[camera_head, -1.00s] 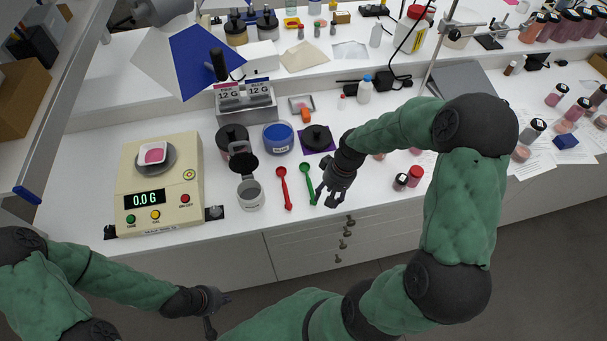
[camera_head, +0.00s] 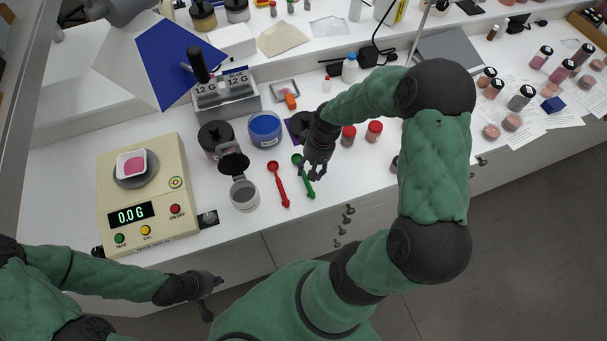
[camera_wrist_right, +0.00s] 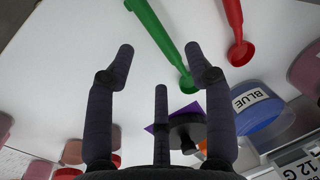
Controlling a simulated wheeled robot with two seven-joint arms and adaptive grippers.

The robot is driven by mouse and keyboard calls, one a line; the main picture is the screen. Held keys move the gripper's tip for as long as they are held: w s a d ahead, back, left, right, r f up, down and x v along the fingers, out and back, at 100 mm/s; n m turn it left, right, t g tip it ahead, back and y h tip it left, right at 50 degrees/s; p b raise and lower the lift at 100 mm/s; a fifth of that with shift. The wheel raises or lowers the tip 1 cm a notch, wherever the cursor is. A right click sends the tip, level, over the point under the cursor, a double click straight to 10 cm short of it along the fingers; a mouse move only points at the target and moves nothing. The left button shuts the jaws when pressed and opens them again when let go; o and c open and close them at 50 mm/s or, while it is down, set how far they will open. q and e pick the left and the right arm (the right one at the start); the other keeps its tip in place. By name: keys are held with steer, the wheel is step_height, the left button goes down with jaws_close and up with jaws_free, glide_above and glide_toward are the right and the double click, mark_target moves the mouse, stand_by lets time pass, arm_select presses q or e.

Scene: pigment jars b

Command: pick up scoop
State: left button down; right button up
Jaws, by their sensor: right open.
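A green scoop (camera_head: 309,187) lies on the white bench near its front edge, handle toward the edge. A red scoop (camera_head: 279,186) lies to its left. My right gripper (camera_head: 314,174) is open and empty, just above and right of the green scoop, partly covering it in the head view. In the right wrist view, the green scoop (camera_wrist_right: 158,32) runs diagonally beyond the open fingertips (camera_wrist_right: 160,52), its bowl near the right finger. The red scoop (camera_wrist_right: 234,20) is farther right there. My left gripper (camera_head: 211,290) is open and empty, in front of the bench.
A lidded-open grey jar (camera_head: 244,193) stands left of the red scoop. A blue jar (camera_head: 265,130) and a dark jar lid on a purple square (camera_wrist_right: 186,128) are behind. A scale (camera_head: 165,205) stands at left. Red-capped jars (camera_head: 373,132) stand right of my right gripper.

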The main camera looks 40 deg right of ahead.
mark_target(304, 176)
steer(key=f, duration=0.3)
steer(key=w+a+f, duration=0.1)
steer(key=f, duration=0.1)
steer(key=shift+s+r, duration=0.1)
steer(key=c, duration=1)
